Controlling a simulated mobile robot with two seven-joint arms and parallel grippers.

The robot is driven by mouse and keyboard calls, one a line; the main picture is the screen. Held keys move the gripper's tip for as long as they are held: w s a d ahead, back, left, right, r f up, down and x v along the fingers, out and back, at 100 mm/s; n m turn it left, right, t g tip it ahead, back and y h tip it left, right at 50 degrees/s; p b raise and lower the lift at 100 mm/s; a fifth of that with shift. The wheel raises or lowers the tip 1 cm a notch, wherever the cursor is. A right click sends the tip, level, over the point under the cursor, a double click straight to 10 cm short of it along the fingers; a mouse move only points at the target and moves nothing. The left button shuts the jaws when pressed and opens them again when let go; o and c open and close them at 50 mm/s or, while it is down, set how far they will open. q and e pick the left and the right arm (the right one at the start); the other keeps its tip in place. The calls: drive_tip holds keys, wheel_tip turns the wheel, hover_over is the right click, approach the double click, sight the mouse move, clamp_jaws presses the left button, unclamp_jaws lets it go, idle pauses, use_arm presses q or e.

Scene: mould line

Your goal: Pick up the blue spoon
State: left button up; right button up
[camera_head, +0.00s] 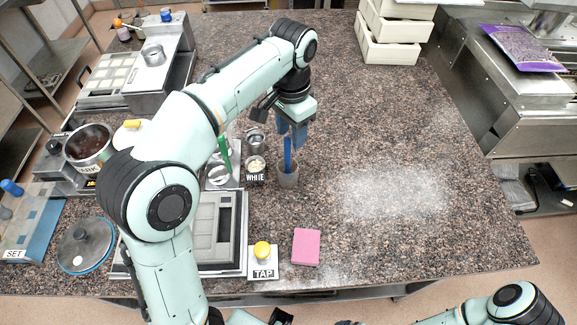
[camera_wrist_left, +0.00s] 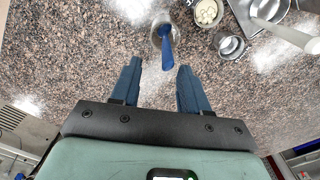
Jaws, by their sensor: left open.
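The blue spoon (camera_head: 287,152) stands upright, handle up, in a small grey cup (camera_head: 289,179) on the speckled counter. In the left wrist view the spoon (camera_wrist_left: 166,48) leans out of the cup (camera_wrist_left: 157,29), ahead of the fingers. My left gripper (camera_head: 292,136) is open and empty, its blue fingers pointing down just above and behind the spoon. In the left wrist view the spoon lies between the lines of the two fingertips (camera_wrist_left: 160,66), beyond them. My right arm (camera_head: 512,302) shows at the bottom right; the state of its gripper cannot be made out.
A pot labelled WHITE (camera_head: 256,167) and a small metal cup (camera_head: 256,138) stand close left of the spoon's cup. A pink block (camera_head: 306,247) and the yellow TAP button (camera_head: 262,250) are at the front. The counter to the right is clear, with white powder.

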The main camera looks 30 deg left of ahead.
sight(287, 149)
use_arm(q)
drive_tip(key=f, duration=0.2)
drive_tip(key=f+b, duration=0.1)
drive_tip(key=f, duration=0.1)
drive_tip(key=a+f, duration=0.1)
drive_tip(key=f, duration=0.2)
drive_tip(key=shift+f, duration=0.1)
drive_tip(key=shift+w+f, duration=0.1)
drive_tip(key=shift+f, duration=0.25)
clamp_jaws()
